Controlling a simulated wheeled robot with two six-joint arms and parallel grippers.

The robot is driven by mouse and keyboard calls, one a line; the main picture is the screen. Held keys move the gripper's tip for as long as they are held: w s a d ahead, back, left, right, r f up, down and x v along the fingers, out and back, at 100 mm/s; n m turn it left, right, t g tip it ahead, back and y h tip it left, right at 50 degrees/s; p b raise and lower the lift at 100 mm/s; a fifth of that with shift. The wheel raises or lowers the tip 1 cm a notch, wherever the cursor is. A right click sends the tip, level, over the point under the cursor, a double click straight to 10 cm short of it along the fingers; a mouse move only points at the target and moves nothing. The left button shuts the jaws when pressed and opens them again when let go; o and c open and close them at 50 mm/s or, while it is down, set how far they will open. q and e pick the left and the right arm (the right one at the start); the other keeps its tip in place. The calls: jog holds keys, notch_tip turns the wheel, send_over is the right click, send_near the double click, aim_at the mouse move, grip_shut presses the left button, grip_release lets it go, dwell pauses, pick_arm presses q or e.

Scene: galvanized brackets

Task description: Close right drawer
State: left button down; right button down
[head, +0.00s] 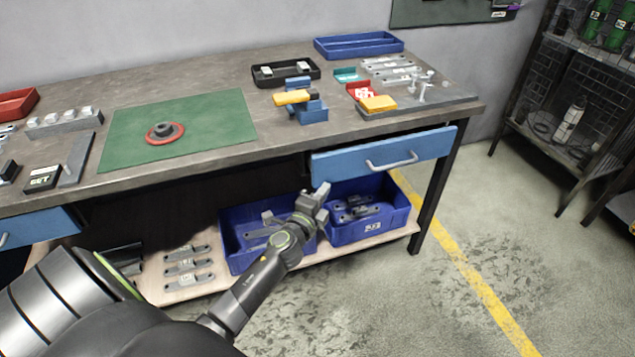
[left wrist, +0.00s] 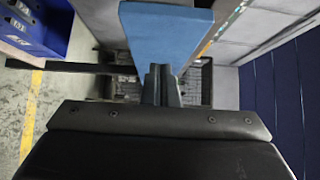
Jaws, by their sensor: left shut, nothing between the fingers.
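The right drawer (head: 350,162) has a blue front under the right end of the workbench, with a pale bar handle (head: 392,163). Its front appears to stand slightly out from the bench frame; the exact gap is hard to tell. My left gripper (head: 321,192) is shut and empty, just below the drawer front's left end in the head view. In the left wrist view the shut fingers (left wrist: 162,75) point toward the blue drawer front (left wrist: 165,32) and overlap its lower edge; I cannot tell whether they touch. My right gripper is not in view.
Blue bins (head: 372,232) with metal brackets stand on the lower shelf (head: 205,292) beneath the drawer. The bench top (head: 215,85) carries a green mat, trays and brackets. Another blue drawer (head: 38,228) is at the left. Open floor with a yellow line (head: 470,280) lies to the right.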

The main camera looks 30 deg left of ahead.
aim_at(324, 173)
pick_arm(q)
jog(key=w+a, duration=0.2)
jog(key=shift+w+a+b, duration=0.1)
jog(key=shift+a+b, duration=0.2)
jog(key=shift+a, duration=0.1)
jog(key=shift+w+a, duration=0.15)
jog(key=shift+a, duration=0.05)
jog(key=shift+w, duration=0.1)
